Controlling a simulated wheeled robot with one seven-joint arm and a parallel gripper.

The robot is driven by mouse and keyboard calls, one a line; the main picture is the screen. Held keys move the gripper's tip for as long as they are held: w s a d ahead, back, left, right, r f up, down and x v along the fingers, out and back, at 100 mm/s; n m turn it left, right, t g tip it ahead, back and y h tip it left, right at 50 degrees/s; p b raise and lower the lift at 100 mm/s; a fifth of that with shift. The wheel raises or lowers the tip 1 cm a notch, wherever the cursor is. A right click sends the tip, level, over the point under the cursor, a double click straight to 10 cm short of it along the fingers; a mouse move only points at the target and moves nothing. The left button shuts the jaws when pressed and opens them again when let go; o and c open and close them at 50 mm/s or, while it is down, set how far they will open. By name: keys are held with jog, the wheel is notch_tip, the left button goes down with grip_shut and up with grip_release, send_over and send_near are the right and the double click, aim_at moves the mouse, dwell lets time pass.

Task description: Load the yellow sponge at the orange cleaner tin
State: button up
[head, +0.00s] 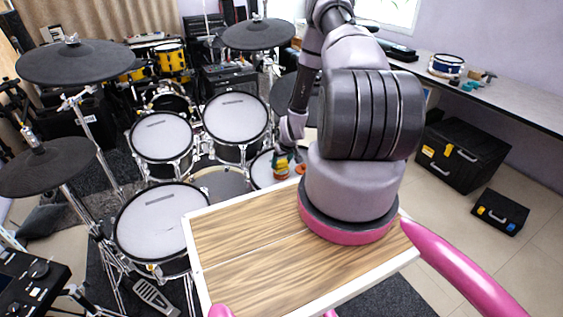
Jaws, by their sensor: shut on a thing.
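My gripper (287,163) is small and far off, at the end of my arm just beyond the wooden board. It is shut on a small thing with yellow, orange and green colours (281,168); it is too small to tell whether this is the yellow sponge. An orange spot shows just right of the gripper, too small to name. I cannot clearly make out the orange cleaner tin. My arm hides part of the scene behind it.
A drum kit with several pale mesh pads (162,222) and dark cymbals (75,62) fills the left and middle. A long counter (500,92) at right holds a blue drum (446,65) and small items. Two black cases (459,155) (499,212) stand on open floor.

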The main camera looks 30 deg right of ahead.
aim_at(281, 161)
jog(key=shift+f, duration=0.45)
dwell(1.1)
jog(key=shift+r, duration=0.1)
jog(key=shift+r, duration=3.45)
